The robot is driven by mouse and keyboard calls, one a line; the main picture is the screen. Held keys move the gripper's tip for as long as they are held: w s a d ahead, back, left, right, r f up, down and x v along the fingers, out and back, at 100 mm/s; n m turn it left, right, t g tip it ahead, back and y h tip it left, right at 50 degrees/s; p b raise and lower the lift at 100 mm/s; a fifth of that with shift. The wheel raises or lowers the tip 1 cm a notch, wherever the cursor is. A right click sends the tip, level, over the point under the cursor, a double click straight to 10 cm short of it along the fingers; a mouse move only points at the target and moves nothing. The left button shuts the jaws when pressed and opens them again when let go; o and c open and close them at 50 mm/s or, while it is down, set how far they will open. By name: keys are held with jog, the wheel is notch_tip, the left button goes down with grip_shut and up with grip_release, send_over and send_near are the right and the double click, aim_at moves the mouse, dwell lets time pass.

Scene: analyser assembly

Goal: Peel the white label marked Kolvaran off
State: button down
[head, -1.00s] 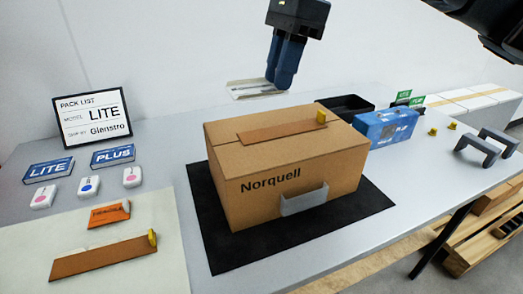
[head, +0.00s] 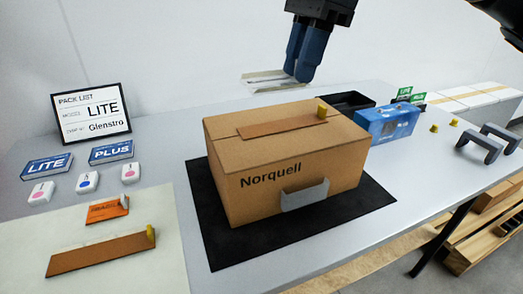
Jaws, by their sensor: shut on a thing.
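My gripper (head: 303,77) is above and behind the cardboard box, near the wall, with its blue fingers pointing down. It is shut on a thin pale label (head: 268,79) that sticks out to the left of the fingertips. The label is in the air, apart from the box, and blurred, so I cannot read Kolvaran on it. The closed cardboard box (head: 305,203) stands on a black mat (head: 245,257). Its front bears the word Norquell and a grey pocket (head: 305,195). A brown tape strip with a yellow tab (head: 283,124) lies on its top.
A pack list sign (head: 91,114) reads LITE and Glenstro. LITE (head: 46,168) and PLUS (head: 112,152) cards, several small white devices, an orange label (head: 106,212) and another brown strip (head: 100,254) lie left. A black tray (head: 345,103), blue case (head: 387,124) and grey handles (head: 480,150) are right.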

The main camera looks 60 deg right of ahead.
jog(key=s+a+b, duration=0.2)
jog(key=s, duration=0.9)
jog(key=shift+s+a+b, duration=0.3)
jog(key=shift+s, duration=0.05)
